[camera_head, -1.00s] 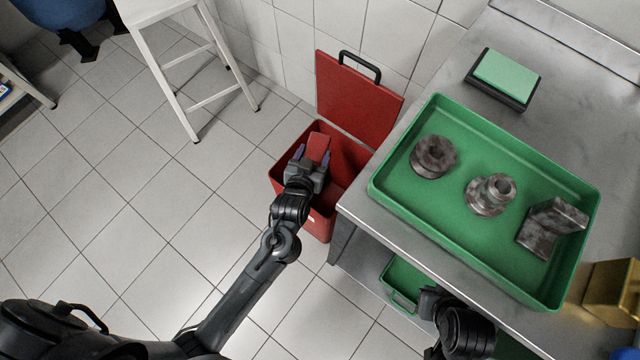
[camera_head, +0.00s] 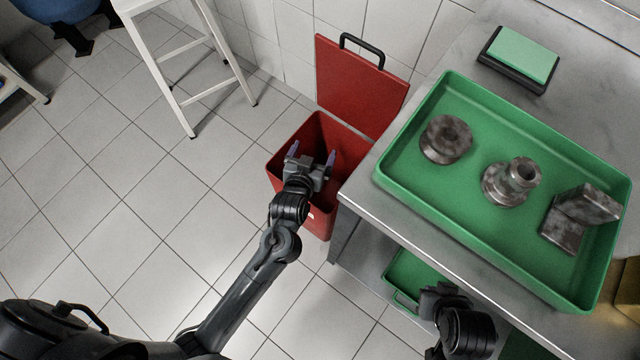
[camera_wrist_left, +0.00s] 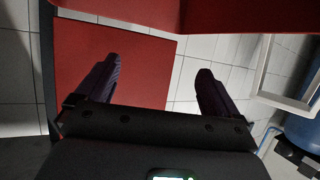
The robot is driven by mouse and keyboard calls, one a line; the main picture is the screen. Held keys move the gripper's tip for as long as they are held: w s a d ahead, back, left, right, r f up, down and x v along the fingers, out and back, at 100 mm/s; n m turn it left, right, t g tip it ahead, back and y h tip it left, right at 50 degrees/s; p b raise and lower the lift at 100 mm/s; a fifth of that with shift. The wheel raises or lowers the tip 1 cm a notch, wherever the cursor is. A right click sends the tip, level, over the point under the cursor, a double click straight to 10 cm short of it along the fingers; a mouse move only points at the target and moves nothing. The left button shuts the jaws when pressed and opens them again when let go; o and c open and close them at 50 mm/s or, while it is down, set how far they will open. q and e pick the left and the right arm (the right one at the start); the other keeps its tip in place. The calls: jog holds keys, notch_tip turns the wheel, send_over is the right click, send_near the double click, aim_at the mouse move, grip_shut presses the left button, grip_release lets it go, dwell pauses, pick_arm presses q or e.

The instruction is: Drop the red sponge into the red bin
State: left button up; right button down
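The red bin (camera_head: 347,150) stands on the floor beside the metal bench, with its red lid (camera_head: 358,88) raised at the back. My left gripper (camera_head: 311,153) is over the bin's opening, its two fingers spread apart with nothing between them. In the left wrist view the open fingers (camera_wrist_left: 157,66) are also empty, with red surfaces behind them. I cannot make out the red sponge now; the bin's floor is largely hidden by my gripper and arm. My right gripper (camera_head: 440,298) is low by the bench's front edge, its fingers too unclear to judge.
A green tray (camera_head: 465,220) with several dirty metal parts lies on the bench (camera_head: 415,80), near a green sponge-like block (camera_head: 522,56). Another green tray (camera_head: 400,285) sits below the bench top. A white stool (camera_head: 178,108) stands at the back left.

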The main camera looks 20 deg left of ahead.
pick_arm(q)
jog(key=a+p+v, duration=0.1)
jog(key=p+v, duration=0.5)
jog(key=v, duration=0.4)
jog(key=shift+s+d+r, duration=0.15)
jog(key=shift+s+d, duration=0.25)
jog(key=shift+d, duration=0.1)
